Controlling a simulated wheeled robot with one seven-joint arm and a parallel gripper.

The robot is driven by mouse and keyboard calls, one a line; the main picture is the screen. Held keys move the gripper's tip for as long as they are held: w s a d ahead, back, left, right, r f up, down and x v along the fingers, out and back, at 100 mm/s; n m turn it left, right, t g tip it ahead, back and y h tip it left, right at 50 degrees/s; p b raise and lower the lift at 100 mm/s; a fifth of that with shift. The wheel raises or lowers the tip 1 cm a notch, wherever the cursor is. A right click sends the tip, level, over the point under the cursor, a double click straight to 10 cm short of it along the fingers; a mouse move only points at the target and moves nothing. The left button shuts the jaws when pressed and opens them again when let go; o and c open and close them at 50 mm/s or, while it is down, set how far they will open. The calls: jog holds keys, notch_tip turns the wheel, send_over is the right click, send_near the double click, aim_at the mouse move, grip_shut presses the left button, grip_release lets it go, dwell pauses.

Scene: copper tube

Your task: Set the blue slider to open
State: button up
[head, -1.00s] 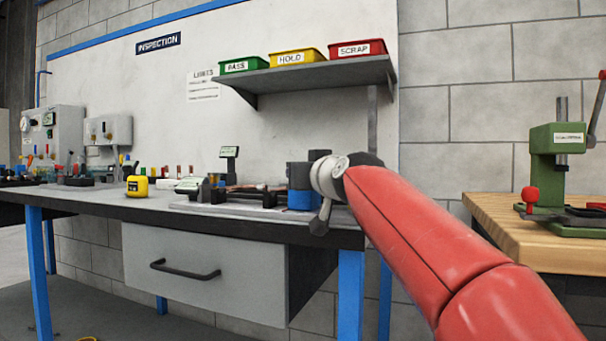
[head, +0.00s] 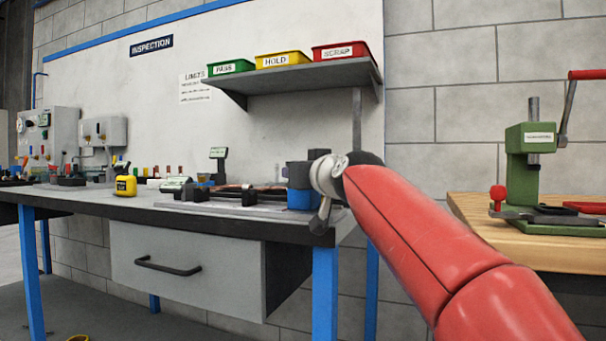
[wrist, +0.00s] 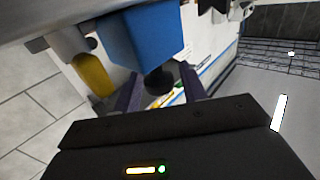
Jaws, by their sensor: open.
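A blue block (head: 301,199), which I take for the blue slider, sits below a dark grey part at the right end of a fixture on the bench. In the wrist view a large blue block (wrist: 145,40) fills the upper middle, with a round black knob (wrist: 157,82) at its near end. My gripper (wrist: 162,88) is open there, its two dark fingers apart on either side of the knob. I cannot tell whether either finger touches it. In the head view my red arm and wrist reach the block's right side, and the fingers are hidden.
The bench (head: 90,204) has a drawer (head: 185,268) below its top. A shelf (head: 300,76) with green, yellow and red bins hangs above. A yellow pot (head: 125,186) stands left of the fixture. A green press (head: 530,165) stands on a wooden table at right.

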jog(key=shift+o, duration=0.3)
jog(key=shift+s, duration=0.1)
jog(key=b+v, duration=0.2)
jog(key=v, duration=0.5)
jog(key=shift+s+d, duration=0.2)
jog(key=shift+s, duration=0.05)
